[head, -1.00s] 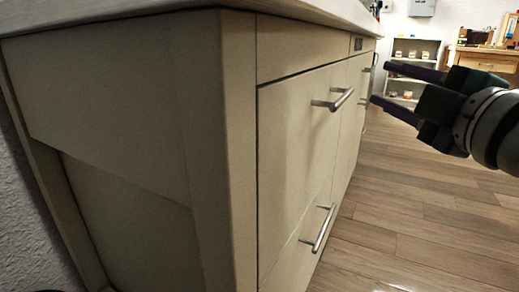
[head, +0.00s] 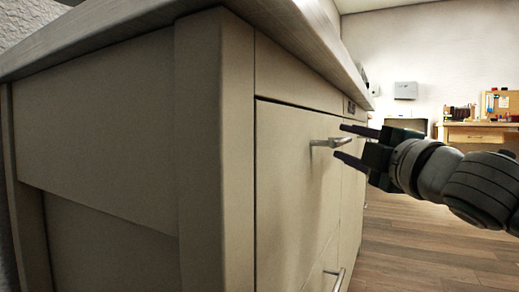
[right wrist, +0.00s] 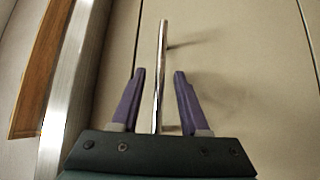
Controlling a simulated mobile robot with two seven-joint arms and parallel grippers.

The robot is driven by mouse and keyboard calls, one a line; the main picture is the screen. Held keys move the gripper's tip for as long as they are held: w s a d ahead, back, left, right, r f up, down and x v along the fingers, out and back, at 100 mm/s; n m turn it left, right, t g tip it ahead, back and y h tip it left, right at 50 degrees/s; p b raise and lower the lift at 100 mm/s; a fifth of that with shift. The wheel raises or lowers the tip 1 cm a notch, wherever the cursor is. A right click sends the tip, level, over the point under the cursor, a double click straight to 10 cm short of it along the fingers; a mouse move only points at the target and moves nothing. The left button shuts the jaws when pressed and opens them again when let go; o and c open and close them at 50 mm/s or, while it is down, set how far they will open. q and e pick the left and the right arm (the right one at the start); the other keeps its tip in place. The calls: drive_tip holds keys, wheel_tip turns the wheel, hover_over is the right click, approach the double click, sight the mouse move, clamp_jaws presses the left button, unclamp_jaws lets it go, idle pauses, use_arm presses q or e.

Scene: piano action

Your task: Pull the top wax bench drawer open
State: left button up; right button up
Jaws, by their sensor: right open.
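The beige bench (head: 215,150) fills the left and middle of the head view. Its top drawer (head: 290,170) is shut, with a metal bar handle (head: 328,143) near its upper part. My right gripper (head: 345,143) is open at this handle, one finger above the bar and one below it in the head view. In the right wrist view the bar handle (right wrist: 160,75) runs between the two purple fingers (right wrist: 157,75), with a gap on both sides. My left gripper is not in view.
A lower drawer handle (head: 336,279) shows below. The bench top's edge (head: 320,40) overhangs the drawer front. Open wooden floor (head: 410,245) lies to the right. A workbench (head: 480,132) with tools stands at the far right.

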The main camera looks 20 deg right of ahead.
drive_tip(key=shift+w+d+r, duration=0.1)
drive_tip(key=shift+w+r, duration=0.05)
drive_tip(key=shift+w, duration=0.75)
drive_tip(key=shift+c, duration=0.4)
clamp_jaws()
idle(0.5)
